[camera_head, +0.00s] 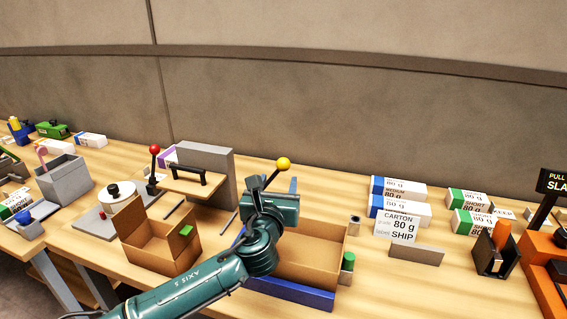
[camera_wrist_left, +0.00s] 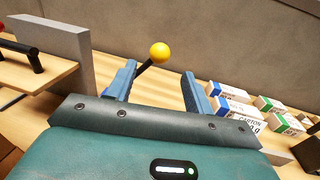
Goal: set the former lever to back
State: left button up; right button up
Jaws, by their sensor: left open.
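A lever with a yellow ball knob (camera_head: 283,164) stands beyond my left gripper, by the open brown carton (camera_head: 318,262) on its blue base (camera_head: 290,291). Its dark rod slants up to the right; its foot is hidden behind my gripper. My left gripper (camera_head: 272,188) is open and empty. In the left wrist view, the yellow knob (camera_wrist_left: 159,53) and its rod show between the two blue fingers (camera_wrist_left: 158,70), nearer the left one. I cannot tell whether the rod touches that finger. My right gripper is not in view.
Left of my gripper are a grey upright block (camera_head: 207,170), a red-knobbed lever (camera_head: 154,150) and a smaller open carton (camera_head: 160,245). To the right stand a carton sign (camera_head: 397,227), white reams (camera_head: 400,188) and an orange device (camera_head: 550,270). Bare table lies at the front right.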

aim_at(282, 168)
pick_arm(q)
jog(key=w, duration=0.3)
jog(key=w+d, duration=0.1)
jog(key=w, duration=0.4)
jog(key=shift+w+d, duration=0.15)
jog(key=shift+w, duration=0.25)
jog(key=shift+c, duration=0.2)
grip_shut()
